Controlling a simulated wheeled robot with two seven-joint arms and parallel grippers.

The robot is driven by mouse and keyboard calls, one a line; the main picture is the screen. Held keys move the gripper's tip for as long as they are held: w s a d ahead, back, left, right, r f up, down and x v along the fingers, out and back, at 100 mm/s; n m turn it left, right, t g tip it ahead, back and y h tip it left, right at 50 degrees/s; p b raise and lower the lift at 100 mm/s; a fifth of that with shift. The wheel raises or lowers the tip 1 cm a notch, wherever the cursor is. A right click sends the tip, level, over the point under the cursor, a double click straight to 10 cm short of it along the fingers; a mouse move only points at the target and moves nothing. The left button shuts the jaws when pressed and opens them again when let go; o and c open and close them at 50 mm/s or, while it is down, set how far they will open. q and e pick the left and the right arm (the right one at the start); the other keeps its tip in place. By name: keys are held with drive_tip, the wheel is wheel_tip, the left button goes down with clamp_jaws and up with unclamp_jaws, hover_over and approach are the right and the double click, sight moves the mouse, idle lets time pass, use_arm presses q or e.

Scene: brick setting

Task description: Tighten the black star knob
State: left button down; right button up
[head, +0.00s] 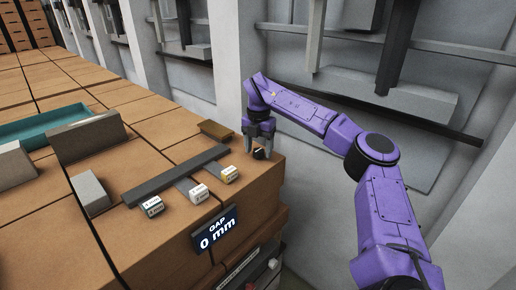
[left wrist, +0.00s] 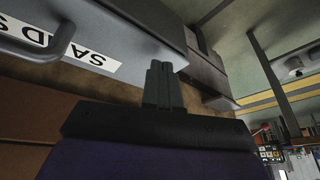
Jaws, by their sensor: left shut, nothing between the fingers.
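The black star knob (head: 259,154) is small and dark at the right corner of the brick-topped bench (head: 150,245). My right gripper (head: 260,149) points down over it, with its grey fingers apart on either side of the knob. Whether the fingers touch the knob is too small to tell, and part of the knob is hidden by them. My left gripper does not show in the head view. In the left wrist view its dark fingers (left wrist: 160,72) are together and empty, close to a grey box labelled "SAND" (left wrist: 110,40).
A sign (head: 214,229) on the bench front reads "GAP 0 mm". A dark bar (head: 170,178) and several small labelled blocks lie left of the knob. Grey blocks (head: 88,137) and a teal tray (head: 40,124) are further left. A grey wall stands behind.

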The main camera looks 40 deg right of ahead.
sight(259, 150)
drive_tip(key=shift+r, duration=0.1)
wheel_tip(259, 150, up, 10)
drive_tip(key=shift+r+b, duration=0.2)
drive_tip(key=shift+b, duration=0.1)
drive_tip(key=shift+f, duration=0.1)
wheel_tip(259, 150, down, 10)
drive_tip(key=shift+r, duration=0.25)
drive_tip(key=shift+f+p, duration=0.3)
drive_tip(key=shift+f, duration=0.05)
